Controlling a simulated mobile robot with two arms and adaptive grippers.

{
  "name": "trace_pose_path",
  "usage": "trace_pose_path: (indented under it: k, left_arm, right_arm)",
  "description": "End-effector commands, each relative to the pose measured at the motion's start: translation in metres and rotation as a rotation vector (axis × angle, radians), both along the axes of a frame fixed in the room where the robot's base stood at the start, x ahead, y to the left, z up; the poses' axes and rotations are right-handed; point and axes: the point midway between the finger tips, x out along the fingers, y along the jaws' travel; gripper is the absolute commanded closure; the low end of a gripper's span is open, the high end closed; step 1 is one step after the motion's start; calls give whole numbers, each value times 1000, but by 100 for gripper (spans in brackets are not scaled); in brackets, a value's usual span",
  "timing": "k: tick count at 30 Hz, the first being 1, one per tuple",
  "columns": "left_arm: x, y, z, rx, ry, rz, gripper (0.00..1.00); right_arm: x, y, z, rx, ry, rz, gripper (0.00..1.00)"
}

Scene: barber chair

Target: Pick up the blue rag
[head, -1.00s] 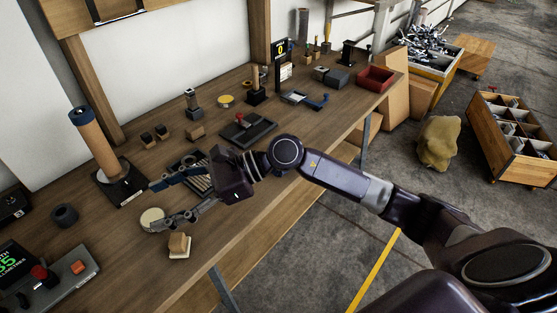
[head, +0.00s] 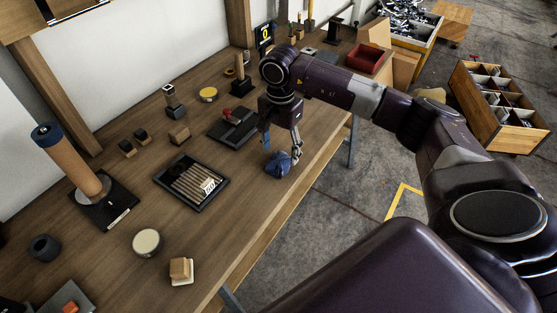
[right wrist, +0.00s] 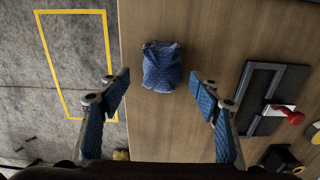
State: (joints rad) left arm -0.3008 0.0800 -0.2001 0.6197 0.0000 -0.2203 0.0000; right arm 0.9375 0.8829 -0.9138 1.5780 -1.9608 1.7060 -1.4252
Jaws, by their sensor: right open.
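The blue rag (head: 278,163) lies crumpled on the wooden workbench (head: 240,244), near its front edge. It shows whole in the right wrist view (right wrist: 162,66), ahead of the fingertips and between their lines. My right gripper (head: 281,147) points down just above the rag in the head view, one finger on either side. In the right wrist view my right gripper (right wrist: 159,92) is open and empty, its blue-padded fingers wide apart. I cannot tell whether a finger touches the rag. My left gripper is not in view.
A black tray with a red-handled tool (head: 235,126) lies left of the gripper. A tray of wooden sticks (head: 190,183), a round tin (head: 146,243) and a small block stack (head: 181,270) lie nearer. A red bin (head: 368,58) stands at the far end. Bare wood surrounds the rag.

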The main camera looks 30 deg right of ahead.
Motion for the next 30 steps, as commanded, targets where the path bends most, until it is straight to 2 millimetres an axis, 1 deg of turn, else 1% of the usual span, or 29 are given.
trace_pose_path:
  k: [1, 4, 6, 9, 17, 27, 29, 30]
  left_arm:
    - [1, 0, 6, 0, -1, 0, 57]
    - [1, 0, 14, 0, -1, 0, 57]
    - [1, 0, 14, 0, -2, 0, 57]
    - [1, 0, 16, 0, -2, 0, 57]
    - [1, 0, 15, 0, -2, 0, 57]
    - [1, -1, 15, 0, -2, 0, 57]
    - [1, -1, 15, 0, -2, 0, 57]
    - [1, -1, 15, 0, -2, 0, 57]
  right_arm:
    - [-2, 1, -6, 1, 5, 0, 42]
    - [-2, 2, -21, 2, 5, -1, 42]
    - [-1, 2, -32, 2, 3, 0, 42]
    - [-1, 1, -41, 2, 2, 0, 42]
    - [0, 1, -44, 2, 0, 0, 42]
    - [0, 1, -44, 2, 0, 0, 80]
    - [0, 2, -44, 2, 0, 0, 86]
    - [0, 2, -44, 2, 0, 0, 87]
